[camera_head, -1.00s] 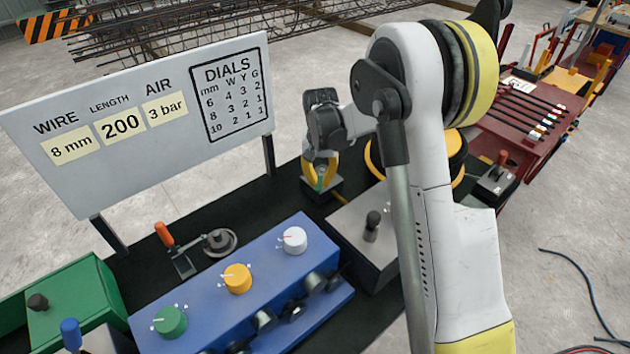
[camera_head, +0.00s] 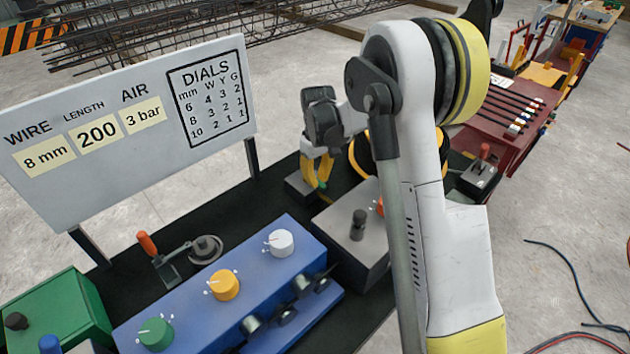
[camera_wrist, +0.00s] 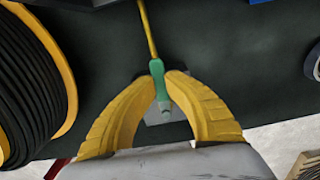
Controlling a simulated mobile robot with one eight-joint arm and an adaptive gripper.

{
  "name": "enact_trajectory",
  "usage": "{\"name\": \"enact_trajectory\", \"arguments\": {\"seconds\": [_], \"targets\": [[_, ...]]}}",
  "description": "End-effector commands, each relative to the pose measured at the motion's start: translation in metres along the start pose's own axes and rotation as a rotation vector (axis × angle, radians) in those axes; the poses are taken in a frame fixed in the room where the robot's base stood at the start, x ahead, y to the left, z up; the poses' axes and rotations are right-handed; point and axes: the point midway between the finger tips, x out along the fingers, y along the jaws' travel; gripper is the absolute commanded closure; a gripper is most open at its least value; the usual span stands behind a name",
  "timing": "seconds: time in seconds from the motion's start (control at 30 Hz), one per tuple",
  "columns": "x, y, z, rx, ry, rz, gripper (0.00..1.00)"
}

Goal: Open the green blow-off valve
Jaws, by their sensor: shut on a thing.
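The green blow-off valve handle (camera_wrist: 158,85) shows in the wrist view as a small green lever, with a thin yellow line running up from it. My gripper (camera_wrist: 163,80) has its yellow fingers closed around the green handle, their tips against its sides. In the head view my gripper (camera_head: 318,176) points down at a small dark block (camera_head: 299,186) at the back of the black table. Only a trace of green shows between the fingers there, and I cannot tell the handle's angle.
A yellow-rimmed black hose reel (camera_wrist: 40,85) stands close to the left in the wrist view. A grey box with a black knob (camera_head: 357,226) and the blue dial panel (camera_head: 235,290) stand in front. The white sign (camera_head: 130,130) stands at left.

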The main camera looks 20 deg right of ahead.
Motion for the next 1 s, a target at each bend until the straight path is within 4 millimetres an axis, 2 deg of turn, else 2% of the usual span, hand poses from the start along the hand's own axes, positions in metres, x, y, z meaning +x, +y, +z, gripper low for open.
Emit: {"name": "enact_trajectory", "arguments": {"seconds": [0.67,0.7,0.77,0.8,1.0], "targets": [[0.0014,0.0032,0.0010,-0.067,-0.003,-0.001,1.00],[0.0014,0.0032,0.0010,-0.067,-0.003,-0.001,0.85],[0.0013,0.0033,0.0009,-0.067,-0.003,-0.001,0.67],[0.0012,0.0033,0.0008,-0.067,-0.002,-0.001,0.62],[0.0006,0.0034,0.0003,-0.066,-0.001,0.000,0.62]]}}
